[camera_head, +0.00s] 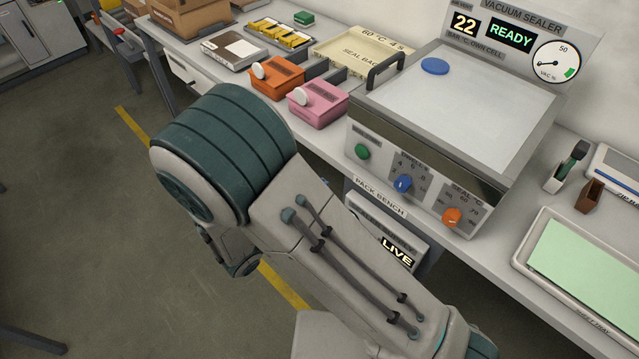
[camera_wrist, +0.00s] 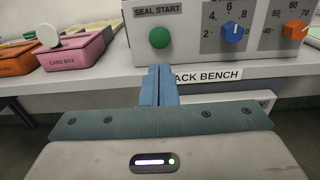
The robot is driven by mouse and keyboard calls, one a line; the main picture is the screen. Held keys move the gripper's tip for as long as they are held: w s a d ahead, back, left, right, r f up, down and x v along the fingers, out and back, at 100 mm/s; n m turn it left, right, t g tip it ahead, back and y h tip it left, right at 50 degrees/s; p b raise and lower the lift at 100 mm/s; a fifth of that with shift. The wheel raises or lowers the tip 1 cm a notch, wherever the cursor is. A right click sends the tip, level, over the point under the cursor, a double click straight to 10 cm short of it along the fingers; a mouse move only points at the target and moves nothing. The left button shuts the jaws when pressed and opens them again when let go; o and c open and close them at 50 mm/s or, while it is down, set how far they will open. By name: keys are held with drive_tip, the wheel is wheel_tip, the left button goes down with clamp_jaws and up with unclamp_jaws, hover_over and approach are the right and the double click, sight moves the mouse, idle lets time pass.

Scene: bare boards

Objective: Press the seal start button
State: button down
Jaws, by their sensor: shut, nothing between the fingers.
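The seal start button is a round green button (camera_wrist: 159,38) on the front panel of the vacuum sealer, under the label SEAL START in the wrist view. It also shows in the head view (camera_head: 362,152) at the left of the panel. My gripper (camera_wrist: 160,68) is shut and empty, its blue fingers pointing at the bench front just below the button. The fingertips appear apart from the button in the picture. The vacuum sealer (camera_head: 440,110) has its lid down and its display reads READY. In the head view my gripper is hidden behind my arm.
A blue knob (camera_wrist: 233,32) and an orange knob (camera_wrist: 296,30) sit right of the button. Pink (camera_head: 318,106) and orange (camera_head: 276,76) boxes stand left of the sealer. The bench edge and its PACK BENCH label (camera_head: 380,197) lie below the panel.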

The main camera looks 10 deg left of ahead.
sight(360, 154)
drive_tip(key=p+x, duration=0.1)
drive_tip(key=x, duration=1)
drive_tip(key=shift+d, duration=0.1)
drive_tip(key=shift+w, duration=0.1)
